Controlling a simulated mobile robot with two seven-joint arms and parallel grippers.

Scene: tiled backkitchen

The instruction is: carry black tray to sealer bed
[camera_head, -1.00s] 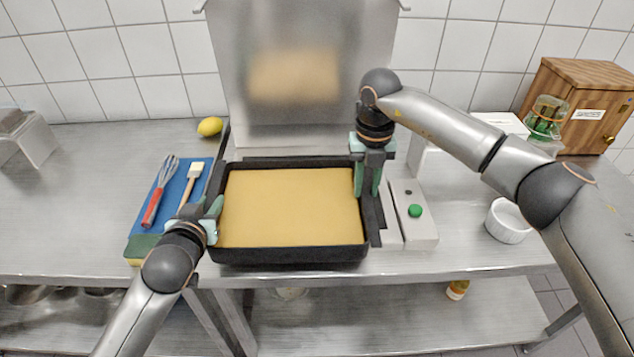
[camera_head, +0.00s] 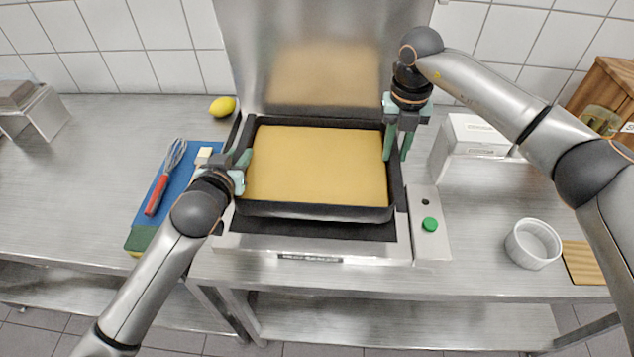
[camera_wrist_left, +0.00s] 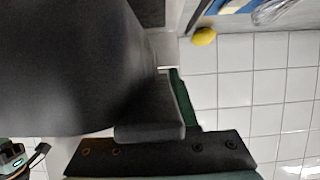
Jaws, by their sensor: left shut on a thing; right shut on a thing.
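The black tray (camera_head: 317,212) holds a flat tan filling and is over the dark bed of the sealer (camera_head: 310,246). I cannot tell whether it touches the bed. The sealer's raised metal lid (camera_head: 320,50) stands behind it and reflects the filling. My left gripper (camera_head: 238,168) is shut on the tray's left rim. My right gripper (camera_head: 398,150) comes from above and is shut on the tray's right rim. In the left wrist view the dark tray (camera_wrist_left: 60,60) fills the left side, close to the gripper finger.
A green button (camera_head: 430,224) is on the sealer's right side. A white ramekin (camera_head: 533,243) and a white box (camera_head: 472,135) are at the right. A blue mat (camera_head: 182,182) with a whisk (camera_head: 165,178) and a lemon (camera_head: 222,107) are at the left.

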